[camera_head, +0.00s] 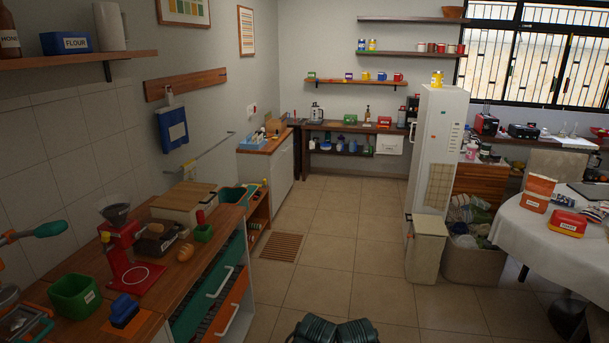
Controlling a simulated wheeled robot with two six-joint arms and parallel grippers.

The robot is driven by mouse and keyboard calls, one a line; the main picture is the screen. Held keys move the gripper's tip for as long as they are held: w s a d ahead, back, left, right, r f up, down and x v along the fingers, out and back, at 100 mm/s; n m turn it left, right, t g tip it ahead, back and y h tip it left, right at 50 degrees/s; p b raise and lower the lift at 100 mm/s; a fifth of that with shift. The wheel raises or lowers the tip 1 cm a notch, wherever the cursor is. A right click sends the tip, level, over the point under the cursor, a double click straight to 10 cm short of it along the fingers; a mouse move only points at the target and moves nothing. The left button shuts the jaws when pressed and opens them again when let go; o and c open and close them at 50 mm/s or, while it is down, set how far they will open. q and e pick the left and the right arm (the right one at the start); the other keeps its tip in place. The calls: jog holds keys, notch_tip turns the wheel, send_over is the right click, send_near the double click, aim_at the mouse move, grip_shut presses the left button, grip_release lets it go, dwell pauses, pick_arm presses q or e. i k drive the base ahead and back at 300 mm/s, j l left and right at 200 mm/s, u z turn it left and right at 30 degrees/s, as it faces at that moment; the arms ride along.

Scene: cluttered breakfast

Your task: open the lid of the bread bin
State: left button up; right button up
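A cream box with a flat light-wood lid (184,196), which looks like the bread bin, stands on the left wooden counter near the wall. Its lid looks shut and lies flat on top. Part of its front is hidden behind things on the counter.
A green bin (74,297) and blue item (125,310) sit nearer. The tiled floor (335,245) to the right is mostly free.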

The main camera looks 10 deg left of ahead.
aim_at(184, 196)
jog(key=i+u, duration=0.45)
jog(key=i, duration=0.15)
jog(key=i+u, duration=0.5)
jog(key=i+l, duration=0.05)
jog(key=i, duration=0.05)
